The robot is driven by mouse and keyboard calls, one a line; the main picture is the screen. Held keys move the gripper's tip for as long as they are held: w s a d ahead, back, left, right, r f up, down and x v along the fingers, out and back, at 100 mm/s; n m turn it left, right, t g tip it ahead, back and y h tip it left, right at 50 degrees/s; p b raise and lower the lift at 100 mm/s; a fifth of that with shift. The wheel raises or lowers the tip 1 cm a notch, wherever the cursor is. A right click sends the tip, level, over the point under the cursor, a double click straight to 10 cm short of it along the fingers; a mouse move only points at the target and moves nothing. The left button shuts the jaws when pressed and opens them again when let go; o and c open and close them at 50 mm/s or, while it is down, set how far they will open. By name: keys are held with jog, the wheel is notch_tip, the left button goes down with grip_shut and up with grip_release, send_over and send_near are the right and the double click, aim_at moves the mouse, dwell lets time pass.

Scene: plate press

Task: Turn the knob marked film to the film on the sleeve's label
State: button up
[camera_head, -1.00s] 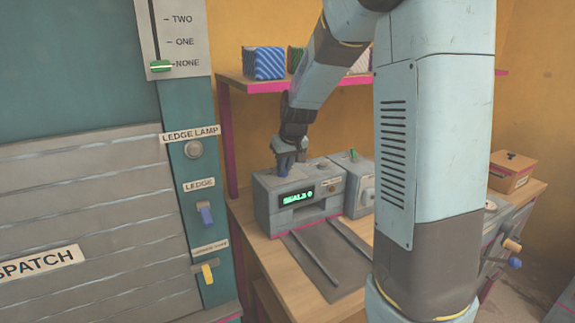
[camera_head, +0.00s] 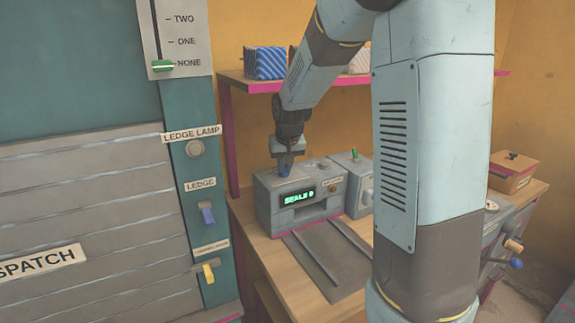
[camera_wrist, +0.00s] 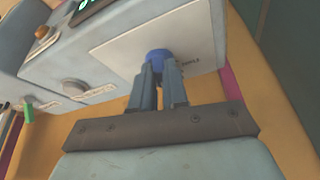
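The grey machine (camera_head: 265,205) stands on the wooden bench, with a lit green display (camera_head: 299,196) whose text looks like "SEALS 0", too blurred to be sure. A blue knob (camera_wrist: 157,55) sits on a pale plate on the machine's top; it also shows in the head view (camera_head: 284,171). My gripper (camera_wrist: 159,68) comes down on it from above, its two fingers closed on either side of the knob. In the head view my gripper (camera_head: 285,165) stands upright over the machine's top. Lettering by the knob is too small to read. I cannot make out the sleeve or its label.
A second grey unit with a green lever (camera_head: 354,154) stands right of the machine. A shelf (camera_head: 240,80) with patterned boxes is behind. A teal panel with the ledge switch (camera_head: 207,213) is at left. A wooden box (camera_head: 512,172) stands at right.

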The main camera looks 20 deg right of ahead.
jog(key=o, duration=0.4)
jog(key=shift+f, duration=0.15)
jog(key=v, duration=1.2)
jog(key=shift+w, duration=0.1)
